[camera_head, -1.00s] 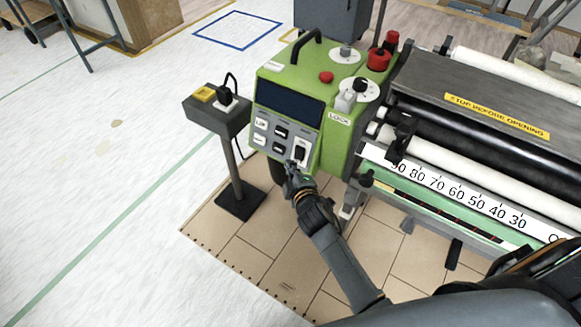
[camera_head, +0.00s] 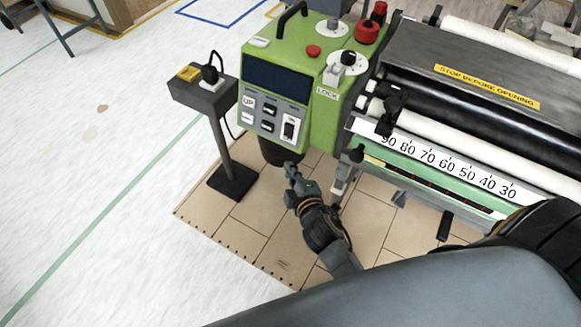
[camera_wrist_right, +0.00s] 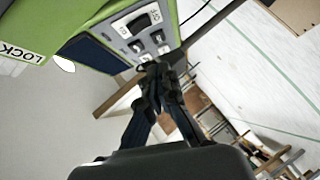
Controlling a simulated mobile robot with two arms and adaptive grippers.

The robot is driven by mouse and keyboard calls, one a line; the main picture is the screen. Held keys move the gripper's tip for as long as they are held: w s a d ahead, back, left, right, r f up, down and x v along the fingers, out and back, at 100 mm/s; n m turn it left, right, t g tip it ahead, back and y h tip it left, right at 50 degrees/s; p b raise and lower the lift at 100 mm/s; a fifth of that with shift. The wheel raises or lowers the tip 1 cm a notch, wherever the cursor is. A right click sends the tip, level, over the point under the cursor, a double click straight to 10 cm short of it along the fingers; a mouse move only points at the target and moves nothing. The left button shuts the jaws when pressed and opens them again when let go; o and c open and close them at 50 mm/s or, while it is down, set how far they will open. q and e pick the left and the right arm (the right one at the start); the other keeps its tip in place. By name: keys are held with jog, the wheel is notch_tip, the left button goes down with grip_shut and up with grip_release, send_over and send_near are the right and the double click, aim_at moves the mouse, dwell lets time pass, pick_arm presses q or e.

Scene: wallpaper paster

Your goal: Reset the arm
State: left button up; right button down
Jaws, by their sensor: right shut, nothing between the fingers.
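My right gripper (camera_head: 291,172) is shut and empty, just below and in front of the green control box (camera_head: 322,112) of the wallpaper paster. In the right wrist view the shut fingers (camera_wrist_right: 157,75) overlap the lower edge of the switch panel (camera_wrist_right: 135,32); from the head view they are apart from it. My right arm comes in from the lower right, and its large grey link covers the bottom of the head view. My left gripper is not in view.
A socket post (camera_head: 205,92) with a black foot stands left of the box. The paster's rollers (camera_head: 450,135) and numbered scale (camera_head: 450,172) extend to the right. Brown floor boards (camera_head: 240,240) lie below.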

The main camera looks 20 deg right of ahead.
jog(key=s+f+m+g+y, duration=0.1)
jog(key=s+f+m+g, duration=0.1)
jog(key=s+f, duration=0.5)
jog(key=s+f+m+g+p, duration=0.1)
jog(key=s+f+g, duration=0.2)
jog(key=f, duration=0.8)
jog(key=s+f+m+g+y, duration=0.1)
jog(key=s+f+m+g, duration=0.1)
jog(key=s+f, duration=0.5)
jog(key=s+d+f+m+g, duration=0.2)
jog(key=s+f, duration=0.5)
jog(key=s, duration=0.4)
jog(key=s+d+f+m+g+h, duration=0.1)
jog(key=s+d+f+m+g, duration=0.2)
jog(key=s+f, duration=0.4)
jog(key=s+m+g, duration=0.1)
jog(key=s, duration=0.4)
jog(key=shift+d+f+p, duration=0.35)
jog(key=shift+f+p, duration=0.05)
jog(key=shift+s, duration=0.25)
